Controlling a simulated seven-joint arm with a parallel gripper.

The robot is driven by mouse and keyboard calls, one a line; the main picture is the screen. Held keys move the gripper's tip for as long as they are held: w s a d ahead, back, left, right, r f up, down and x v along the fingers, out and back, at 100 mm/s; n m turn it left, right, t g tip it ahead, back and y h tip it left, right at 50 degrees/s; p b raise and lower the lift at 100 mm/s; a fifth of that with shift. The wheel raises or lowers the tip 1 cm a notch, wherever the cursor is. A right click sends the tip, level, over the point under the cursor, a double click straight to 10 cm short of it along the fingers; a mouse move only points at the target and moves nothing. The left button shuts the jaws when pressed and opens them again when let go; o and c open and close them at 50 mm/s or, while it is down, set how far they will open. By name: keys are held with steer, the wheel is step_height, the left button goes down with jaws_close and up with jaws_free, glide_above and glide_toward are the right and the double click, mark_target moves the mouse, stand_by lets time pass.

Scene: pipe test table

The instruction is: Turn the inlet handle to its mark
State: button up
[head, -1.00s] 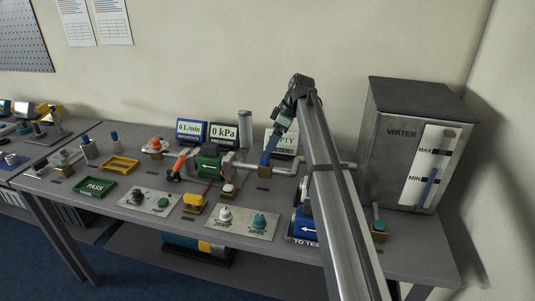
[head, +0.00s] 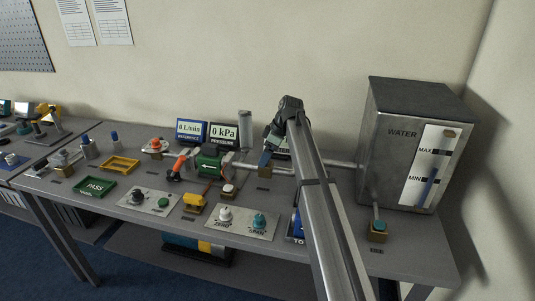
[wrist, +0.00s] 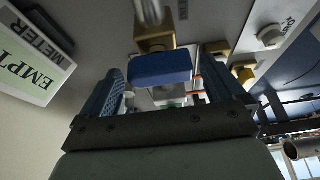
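The inlet handle is a blue lever (wrist: 161,68) on a brass valve body (wrist: 156,42) in the wrist view. In the head view, blue shows just above the brass valve (head: 264,171) on the pipe line, largely covered by my gripper (head: 268,152). In the wrist view my gripper (wrist: 168,92) is open, with one blue ridged finger on each side of the lever. A narrow gap shows between the lever and each finger. I cannot make out the handle's mark.
The EMPTY meter sign (wrist: 35,62) stands close by my gripper in the wrist view. The green pump (head: 209,164) is left of the valve, the metal water tank (head: 405,150) to the right. Knob panels (head: 240,222) lie in front.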

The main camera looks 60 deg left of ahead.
steer(key=c, duration=0.9)
steer(key=shift+m, duration=0.3)
steer(key=m+t+y, duration=0.1)
steer(key=m, duration=0.2)
steer(key=shift+s+d, duration=0.15)
steer(key=m+t, duration=0.2)
steer(key=m, duration=0.4)
steer(key=shift+s, duration=0.1)
steer(key=m+t, duration=0.2)
steer(key=m, duration=0.2)
steer(key=shift+s, duration=0.1)
steer(key=shift+a+m+t+h, duration=0.1)
steer(key=shift+m+t+h, duration=0.2)
steer(key=shift+m, duration=0.75)
steer(key=shift+a+m+t+h, duration=0.1)
steer(key=shift+m+t, duration=0.3)
steer(key=shift+m, duration=0.65)
